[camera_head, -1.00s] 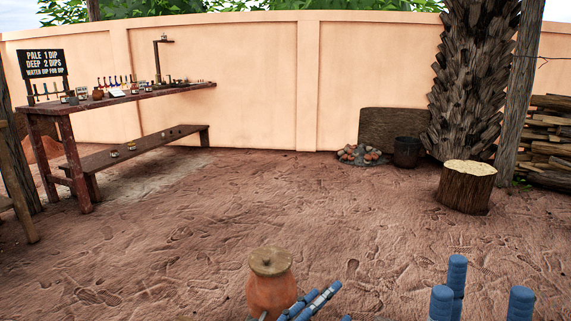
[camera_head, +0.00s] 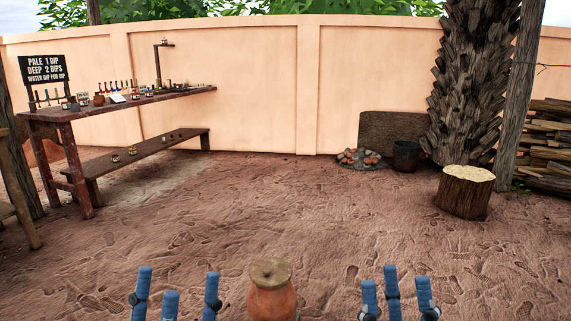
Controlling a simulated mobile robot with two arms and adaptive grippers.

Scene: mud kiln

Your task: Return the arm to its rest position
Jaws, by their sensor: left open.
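My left gripper (camera_head: 176,294) shows at the bottom left as blue fingertips pointing up, spread apart and empty. My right gripper (camera_head: 397,296) shows at the bottom, right of centre, with its blue fingertips also apart and nothing between them. Both arms are out of frame below. A clay jar (camera_head: 272,301) with a brown lid (camera_head: 270,271) stands upright between the two grippers. Neither gripper touches it. Its base is cut off by the frame's lower edge.
A wooden table (camera_head: 62,114) with small items and a bench (camera_head: 150,149) stand at the left. A tree stump (camera_head: 465,193), a dark bucket (camera_head: 405,155) and a ring of stones (camera_head: 360,158) lie to the right. The sandy ground between is clear.

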